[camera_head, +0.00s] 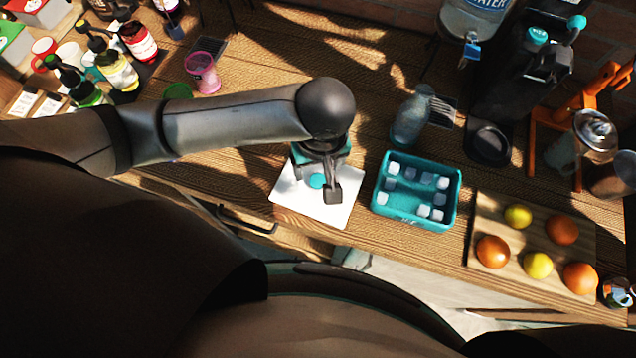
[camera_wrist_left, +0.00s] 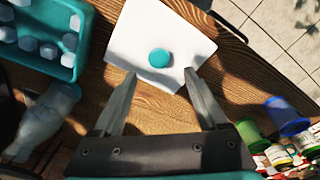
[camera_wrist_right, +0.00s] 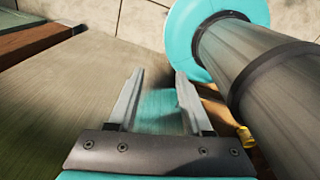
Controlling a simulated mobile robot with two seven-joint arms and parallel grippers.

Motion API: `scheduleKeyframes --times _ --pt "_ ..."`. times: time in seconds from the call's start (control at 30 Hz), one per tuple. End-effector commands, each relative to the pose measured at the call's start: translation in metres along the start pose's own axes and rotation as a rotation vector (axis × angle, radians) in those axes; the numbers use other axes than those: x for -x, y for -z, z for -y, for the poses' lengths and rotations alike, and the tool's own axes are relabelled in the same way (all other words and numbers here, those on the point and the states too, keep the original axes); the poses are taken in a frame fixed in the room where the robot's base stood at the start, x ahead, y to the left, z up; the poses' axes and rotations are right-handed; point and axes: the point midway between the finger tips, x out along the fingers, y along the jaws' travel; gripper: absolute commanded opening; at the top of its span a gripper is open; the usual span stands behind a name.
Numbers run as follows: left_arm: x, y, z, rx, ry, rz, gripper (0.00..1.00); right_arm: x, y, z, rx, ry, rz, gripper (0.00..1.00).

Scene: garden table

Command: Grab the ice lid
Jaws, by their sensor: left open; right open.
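The ice lid is a white flat square (camera_head: 299,204) with a round teal knob (camera_head: 317,181), lying on the wooden table near its front edge. It also shows in the left wrist view, where the knob (camera_wrist_left: 160,58) lies ahead of the fingertips. My left gripper (camera_head: 318,186) is open above the lid, its fingers either side of the knob but apart from it. The teal ice bin (camera_head: 378,205) with several ice cubes stands just right of the lid, uncovered. My right gripper (camera_wrist_right: 153,75) is open and empty, away from the table top.
A wooden board (camera_head: 485,214) with oranges and lemons lies right of the bin. A clear bottle (camera_head: 410,118) stands behind the bin. A pink cup (camera_head: 203,73) and several syrup bottles (camera_head: 119,72) are at the back left.

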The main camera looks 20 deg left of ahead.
Motion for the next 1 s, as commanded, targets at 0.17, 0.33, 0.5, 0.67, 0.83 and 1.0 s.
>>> scheduleKeyframes --times 0.17,0.33,0.5,0.67,0.83,1.0 --pt "-0.013 0.000 0.000 -0.001 0.000 0.000 0.76 -0.002 0.015 -0.002 0.000 -0.002 -0.026 0.50" --pt "-0.033 -0.001 0.000 0.000 0.002 -0.002 0.76 -0.005 0.017 -0.002 0.000 -0.003 -0.030 0.50" --pt "-0.057 -0.002 -0.001 0.000 0.000 -0.002 0.76 -0.009 0.016 -0.002 0.000 -0.002 -0.029 0.50" --pt "-0.064 -0.002 -0.001 -0.001 -0.002 -0.001 0.76 -0.010 0.015 -0.001 -0.001 -0.001 -0.027 0.50" --pt "-0.063 -0.002 -0.001 -0.001 -0.002 -0.001 0.76 -0.009 0.012 0.000 -0.002 -0.001 -0.022 0.50" --pt "-0.063 -0.002 -0.002 -0.001 -0.002 0.000 0.57 -0.009 0.011 0.000 -0.002 -0.001 -0.019 0.50"
